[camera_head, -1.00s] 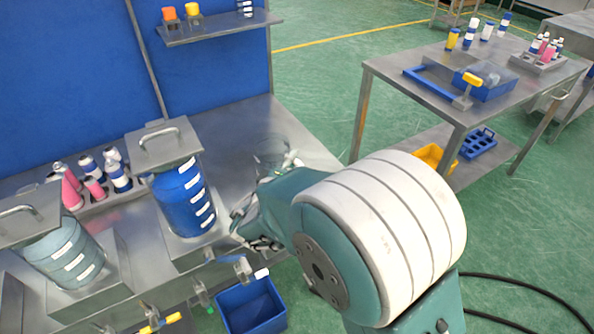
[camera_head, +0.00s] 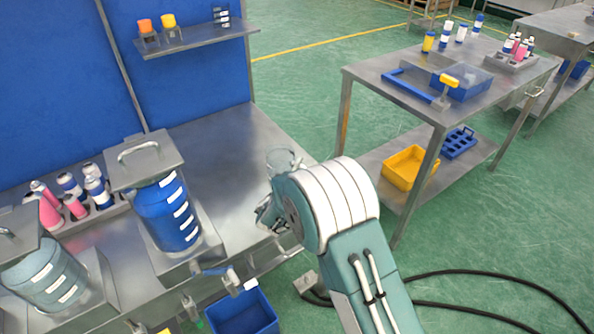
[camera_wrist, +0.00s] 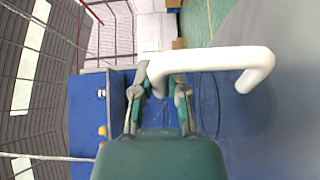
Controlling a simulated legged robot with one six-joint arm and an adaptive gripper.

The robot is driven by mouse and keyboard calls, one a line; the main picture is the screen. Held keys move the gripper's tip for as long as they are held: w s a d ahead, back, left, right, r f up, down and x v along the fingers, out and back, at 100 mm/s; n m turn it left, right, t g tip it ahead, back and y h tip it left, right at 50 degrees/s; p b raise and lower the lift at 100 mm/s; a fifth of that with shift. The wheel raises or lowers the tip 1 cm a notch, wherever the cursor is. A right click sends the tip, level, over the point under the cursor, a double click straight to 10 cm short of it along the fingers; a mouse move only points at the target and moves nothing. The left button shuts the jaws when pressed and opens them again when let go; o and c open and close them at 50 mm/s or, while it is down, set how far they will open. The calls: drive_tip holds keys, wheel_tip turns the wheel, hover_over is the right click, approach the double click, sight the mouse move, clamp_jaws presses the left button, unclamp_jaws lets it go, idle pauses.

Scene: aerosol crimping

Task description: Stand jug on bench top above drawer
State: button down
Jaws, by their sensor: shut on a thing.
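The clear jug (camera_head: 283,158) shows only its rim and upper part in the head view, just behind my arm over the right end of the steel bench top (camera_head: 236,150). In the wrist view its white handle (camera_wrist: 215,60) crosses in front of my gripper (camera_wrist: 160,88), and its see-through body (camera_wrist: 232,108) is at the right. My gripper is shut on the jug. In the head view my gripper (camera_head: 264,212) is partly hidden by my arm. I cannot tell whether the jug's base touches the bench. The drawer cannot be made out clearly.
A blue lidded tank (camera_head: 163,210) stands left of my gripper, with a paler tank (camera_head: 45,275) and several bottles farther left. A blue bin (camera_head: 240,312) is below the bench front. A side table (camera_head: 400,120) stands right. The bench's back right is clear.

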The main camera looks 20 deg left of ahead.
drive_tip(key=shift+s+a+f, duration=0.1)
drive_tip(key=shift+f, duration=1)
drive_tip(key=c, duration=0.7)
unclamp_jaws()
drive_tip(key=shift+o, duration=0.2)
